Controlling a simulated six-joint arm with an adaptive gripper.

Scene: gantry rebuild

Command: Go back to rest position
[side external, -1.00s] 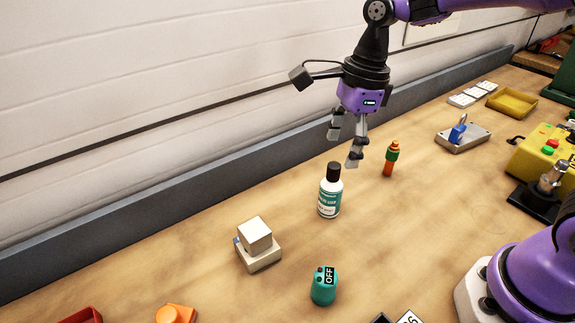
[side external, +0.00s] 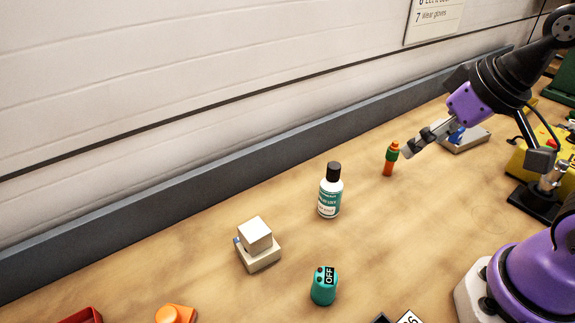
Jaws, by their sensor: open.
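My gripper (side external: 409,151) is at the right of the side external view, tilted and pointing down to the left. Its fingers are open and hold nothing that I can see. They are close to an orange and green upright piece (side external: 390,160) in the picture; whether they touch it I cannot tell. A white bottle with a black cap and teal label (side external: 330,195) stands upright on the table, left of my gripper and clear of it.
A grey plate with a blue part (side external: 474,137) lies partly behind my gripper. A yellow box (side external: 536,160) is at right. The table (side external: 200,285) has bare room around the bottle.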

